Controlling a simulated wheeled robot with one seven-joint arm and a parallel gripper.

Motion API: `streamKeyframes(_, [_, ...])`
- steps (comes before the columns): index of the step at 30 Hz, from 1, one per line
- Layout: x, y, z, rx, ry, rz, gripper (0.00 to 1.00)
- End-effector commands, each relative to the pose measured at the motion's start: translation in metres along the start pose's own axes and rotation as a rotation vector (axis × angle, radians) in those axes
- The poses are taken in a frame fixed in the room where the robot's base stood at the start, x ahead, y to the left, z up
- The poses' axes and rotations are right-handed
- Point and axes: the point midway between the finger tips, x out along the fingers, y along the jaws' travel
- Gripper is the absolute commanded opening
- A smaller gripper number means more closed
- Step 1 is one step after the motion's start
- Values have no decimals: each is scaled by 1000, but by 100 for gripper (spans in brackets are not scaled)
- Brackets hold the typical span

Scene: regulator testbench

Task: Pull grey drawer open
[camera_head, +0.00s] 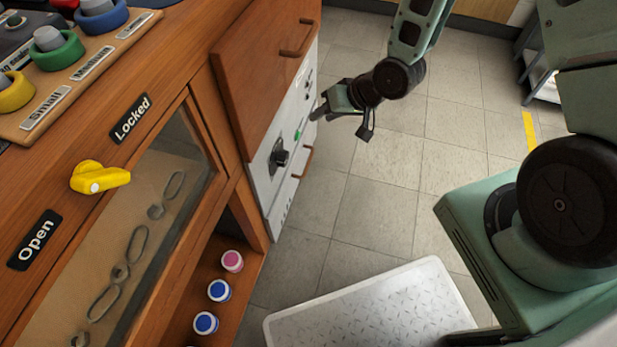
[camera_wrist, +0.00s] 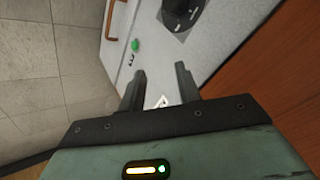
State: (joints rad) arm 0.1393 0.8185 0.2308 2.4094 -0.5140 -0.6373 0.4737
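The grey front (camera_head: 288,130) is on the side of the wooden bench in the head view. It carries a black knob (camera_head: 279,157), a green button (camera_head: 297,135) and, lower down, a brown handle (camera_head: 303,162). In the wrist view the grey front (camera_wrist: 172,62) fills the middle, with the handle (camera_wrist: 112,20) at the upper left. My gripper (camera_head: 319,111) is beside the grey front, higher than this handle. In the wrist view my gripper (camera_wrist: 160,72) has its two fingers apart, with nothing between them. The fingers are clear of the handle. I cannot tell whether the fingertips touch the front.
A wooden door (camera_head: 262,60) with a brown handle (camera_head: 299,38) is above the grey front. A yellow lever (camera_head: 100,178) lies between the "Open" and "Locked" labels. Several capped jars (camera_head: 219,290) stand on a low shelf.

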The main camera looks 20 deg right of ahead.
Motion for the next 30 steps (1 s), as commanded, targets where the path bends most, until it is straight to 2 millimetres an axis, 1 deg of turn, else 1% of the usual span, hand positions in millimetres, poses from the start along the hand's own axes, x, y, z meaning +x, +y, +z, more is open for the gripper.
streamKeyframes(1, [38, 32, 23, 63, 27, -32, 33])
streamKeyframes(3, [66, 56, 38, 141, 78, -88, 33])
streamKeyframes(6, [101, 90, 62, 262, 153, -171, 33])
streamKeyframes(8, [120, 110, 78, 339, 199, -226, 33])
streamKeyframes(9, [131, 122, 90, 391, 230, -263, 33])
streamKeyframes(12, [154, 149, 116, 521, 308, -354, 33])
streamKeyframes(16, [171, 175, 144, 667, 398, -459, 33])
streamKeyframes(18, [175, 184, 154, 726, 436, -502, 33])
streamKeyframes(21, [178, 192, 164, 784, 474, -545, 33])
streamKeyframes(26, [180, 194, 165, 815, 499, -574, 33])
streamKeyframes(30, [193, 189, 155, 812, 498, -576, 33])
